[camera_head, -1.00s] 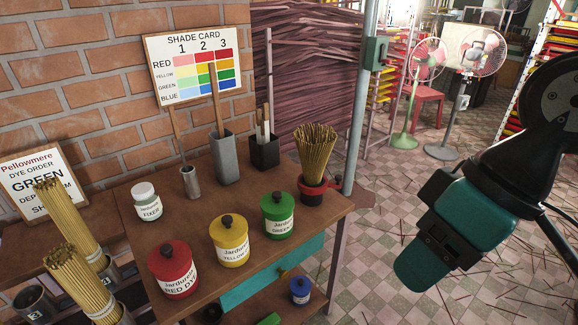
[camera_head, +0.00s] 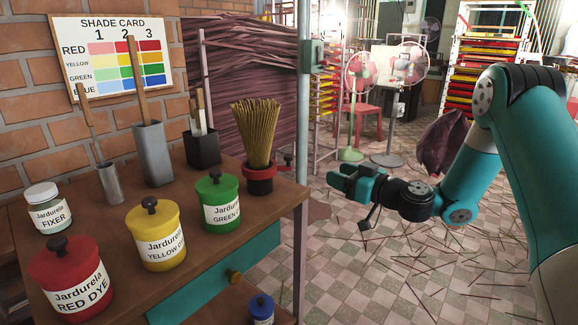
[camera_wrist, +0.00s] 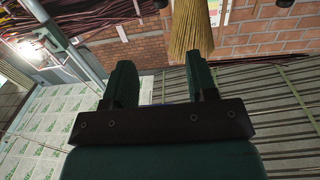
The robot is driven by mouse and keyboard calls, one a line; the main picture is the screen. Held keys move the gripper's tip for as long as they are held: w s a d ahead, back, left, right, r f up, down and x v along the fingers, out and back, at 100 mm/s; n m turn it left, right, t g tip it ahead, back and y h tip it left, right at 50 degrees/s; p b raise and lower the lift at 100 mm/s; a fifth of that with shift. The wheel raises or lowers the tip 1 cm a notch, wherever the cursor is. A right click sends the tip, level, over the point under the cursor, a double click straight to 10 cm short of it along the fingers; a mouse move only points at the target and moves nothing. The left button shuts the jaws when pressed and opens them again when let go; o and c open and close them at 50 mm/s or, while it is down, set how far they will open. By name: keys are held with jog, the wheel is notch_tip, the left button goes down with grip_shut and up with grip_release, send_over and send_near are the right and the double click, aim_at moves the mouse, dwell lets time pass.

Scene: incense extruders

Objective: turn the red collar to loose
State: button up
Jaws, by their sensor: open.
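The red collar (camera_head: 259,172) is a ring around the base of an upright bundle of incense sticks (camera_head: 256,130), at the right corner of the brown table. A small dark knob or lever (camera_head: 289,159) shows at its right side. Whether the collar is tight or loose cannot be told. My gripper (camera_head: 343,182) is open and empty, to the right of the collar and apart from it, pointing left. In the wrist view the two green fingers (camera_wrist: 163,78) stand apart, with nothing seen between them. The stick bundle (camera_wrist: 187,32) shows beyond them; the collar is not clearly seen there.
Red (camera_head: 72,280), yellow (camera_head: 156,235) and green (camera_head: 221,202) dye jars and a fixer jar (camera_head: 48,212) stand on the table. A grey metal post (camera_head: 304,120) rises behind its right corner. Fans (camera_head: 362,80) stand further back. The tiled floor right of the table is open, with scattered sticks.

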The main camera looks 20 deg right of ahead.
aim_at(289, 155)
jog(key=p+x, duration=1.3)
jog(key=x, duration=0.4)
jog(key=shift+a+r, duration=0.1)
jog(key=shift+a, duration=0.05)
jog(key=shift+c, duration=0.2)
grip_shut()
